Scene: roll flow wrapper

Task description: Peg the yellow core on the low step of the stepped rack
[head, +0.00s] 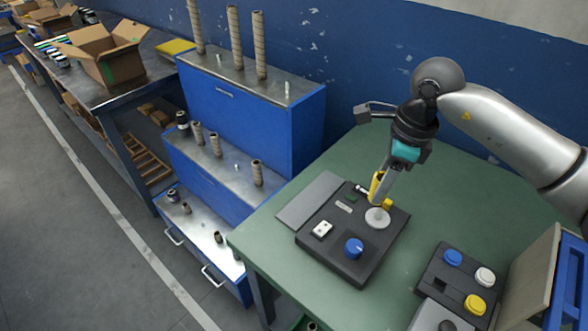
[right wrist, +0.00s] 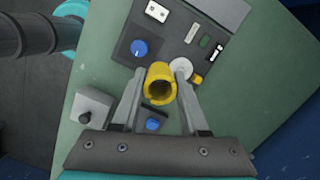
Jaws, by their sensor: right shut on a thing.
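My right gripper (head: 381,187) is shut on the yellow core (head: 376,182) and holds it over the black control panel on the green table. In the right wrist view the yellow core (right wrist: 160,72) sits between the fingertips, its hollow end facing the camera. The blue stepped rack (head: 305,130) stands to the left of the table with metal step tops. Its low step (head: 198,232) is at the front left and carries a dark spool (head: 172,195) and short pegs (head: 217,237). The gripper is well to the right of that step. My left gripper is not in view.
The black panel (head: 375,258) has a blue knob (head: 354,247) and a pale disc close to the gripper. Brown cores (head: 257,172) stand on the middle step, with tall ones on the top step. A button box (head: 445,280) sits at the right.

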